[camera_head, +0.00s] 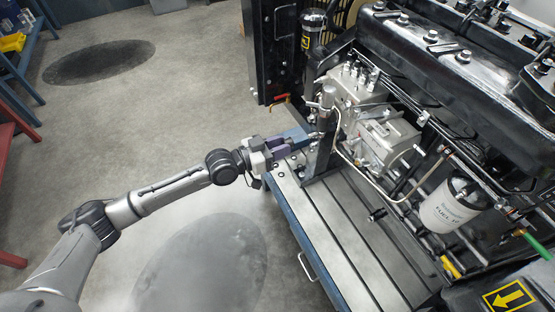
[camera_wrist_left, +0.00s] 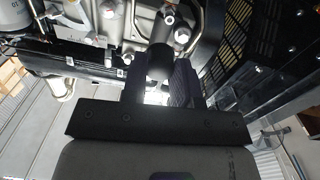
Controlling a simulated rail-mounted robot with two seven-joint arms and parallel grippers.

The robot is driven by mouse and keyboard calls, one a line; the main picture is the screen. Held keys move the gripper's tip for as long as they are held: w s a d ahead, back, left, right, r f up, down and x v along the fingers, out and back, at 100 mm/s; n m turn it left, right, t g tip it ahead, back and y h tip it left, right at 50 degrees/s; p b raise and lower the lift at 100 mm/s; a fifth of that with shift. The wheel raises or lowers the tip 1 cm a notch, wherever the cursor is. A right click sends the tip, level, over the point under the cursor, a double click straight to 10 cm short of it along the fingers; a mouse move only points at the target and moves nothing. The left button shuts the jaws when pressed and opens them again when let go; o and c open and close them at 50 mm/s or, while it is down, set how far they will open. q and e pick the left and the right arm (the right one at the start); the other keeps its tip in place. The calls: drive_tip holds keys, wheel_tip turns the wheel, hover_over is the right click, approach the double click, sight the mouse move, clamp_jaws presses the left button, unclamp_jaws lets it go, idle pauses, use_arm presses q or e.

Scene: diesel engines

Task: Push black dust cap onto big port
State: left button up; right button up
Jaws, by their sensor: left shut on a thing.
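My left gripper (camera_head: 308,137) reaches in from the left, over the edge of the engine stand, with its fingertips close to an upright dark post on the engine. In the left wrist view the gripper (camera_wrist_left: 160,80) is shut on a dark cylindrical piece (camera_wrist_left: 159,60), which looks like the black dust cap. In the head view the fingers hide this piece. Bright metal fittings (camera_wrist_left: 182,36) lie just beyond the piece in the wrist view. I cannot tell which is the big port, or whether the piece touches a fitting. My right gripper is not in view.
The dark post (camera_head: 325,130) and a bent metal pipe (camera_head: 362,172) stand close by the fingers. The grey slotted deck (camera_head: 350,245) holds small rings and a small black part (camera_head: 377,214). A white fuel filter (camera_head: 445,208) is at right. The floor at left is open.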

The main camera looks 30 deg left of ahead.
use_arm(q)
drive_tip(key=w+d+f+b, duration=0.1)
drive_tip(key=w+d+b, duration=0.1)
drive_tip(key=w, duration=0.3)
drive_tip(key=shift+w+d+f+t, duration=0.25)
drive_tip(key=shift+w+d+t, duration=0.05)
drive_tip(key=shift+d, duration=0.2)
idle(0.3)
drive_tip(key=shift+d, duration=0.1)
idle(0.6)
drive_tip(key=shift+w+d+b, duration=0.2)
drive_tip(key=shift+w+b, duration=0.2)
idle(0.3)
drive_tip(key=shift+w+d, duration=0.1)
drive_tip(key=shift+c, duration=0.3)
idle(0.4)
drive_tip(key=o, duration=1)
drive_tip(key=shift+c, duration=0.2)
